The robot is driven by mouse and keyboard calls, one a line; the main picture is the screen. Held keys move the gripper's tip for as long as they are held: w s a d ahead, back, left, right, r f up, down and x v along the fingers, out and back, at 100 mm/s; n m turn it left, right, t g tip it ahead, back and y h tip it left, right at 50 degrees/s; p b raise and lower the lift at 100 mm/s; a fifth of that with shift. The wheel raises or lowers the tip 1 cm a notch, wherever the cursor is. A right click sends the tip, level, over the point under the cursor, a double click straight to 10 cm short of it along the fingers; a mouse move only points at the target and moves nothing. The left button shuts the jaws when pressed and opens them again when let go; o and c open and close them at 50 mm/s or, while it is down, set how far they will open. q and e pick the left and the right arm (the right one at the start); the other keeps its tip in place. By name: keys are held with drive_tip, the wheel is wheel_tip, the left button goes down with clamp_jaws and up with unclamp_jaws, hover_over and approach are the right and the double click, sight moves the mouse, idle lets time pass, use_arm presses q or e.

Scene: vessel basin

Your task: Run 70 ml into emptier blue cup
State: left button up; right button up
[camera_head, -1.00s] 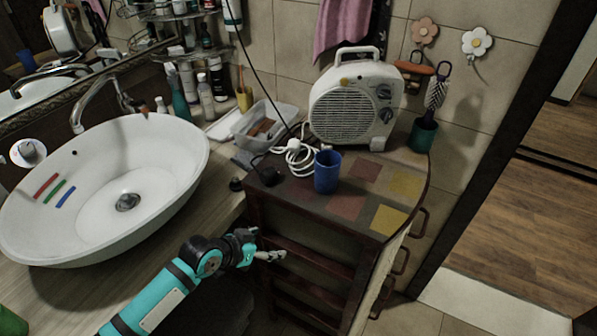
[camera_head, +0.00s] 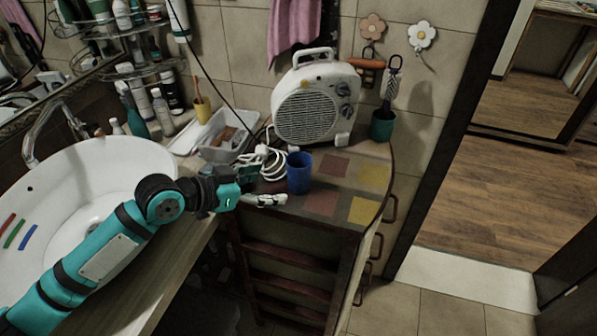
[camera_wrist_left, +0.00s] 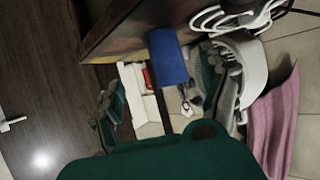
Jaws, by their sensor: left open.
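A blue cup (camera_head: 299,173) stands upright on the small cabinet top with coloured squares; its contents cannot be seen. My left gripper (camera_head: 268,187) is open beside the cup, on its left side in the head view. A pale fingertip is close to the cup's lower left; whether it touches cannot be told. The blue cup also shows in the left wrist view (camera_wrist_left: 169,56). Only one blue cup is clear. The tap (camera_head: 45,130) curves over the white basin (camera_head: 120,160), which my left arm partly covers. My right gripper is not in view.
A white fan heater (camera_head: 312,103) stands behind the cup, with a white cable (camera_head: 265,160) coiled to its left. A dark green holder (camera_head: 383,124) with a brush is at the back right. The cabinet top's front right is clear.

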sight(289, 178)
use_arm(q)
drive_tip(key=p+x, duration=0.1)
drive_tip(key=x, duration=0.4)
drive_tip(key=shift+w+d, duration=0.15)
drive_tip(key=shift+d, duration=0.05)
drive_tip(key=shift+w+d+f, duration=0.15)
drive_tip(key=shift+w+d, duration=0.2)
drive_tip(key=shift+w, duration=0.05)
drive_tip(key=x, duration=0.1)
drive_tip(key=p+x, duration=0.1)
drive_tip(key=x, duration=0.1)
drive_tip(key=shift+w+d+p, duration=0.15)
drive_tip(key=shift+w+p, duration=0.15)
drive_tip(key=shift+w, duration=0.1)
drive_tip(key=shift+w+d+f, duration=0.25)
drive_tip(key=shift+w+d, duration=0.05)
drive_tip(key=shift+s+a, duration=0.1)
drive_tip(key=shift+c, duration=1)
drive_tip(key=c, duration=1)
drive_tip(key=shift+c, duration=0.3)
drive_tip(key=shift+r, duration=0.1)
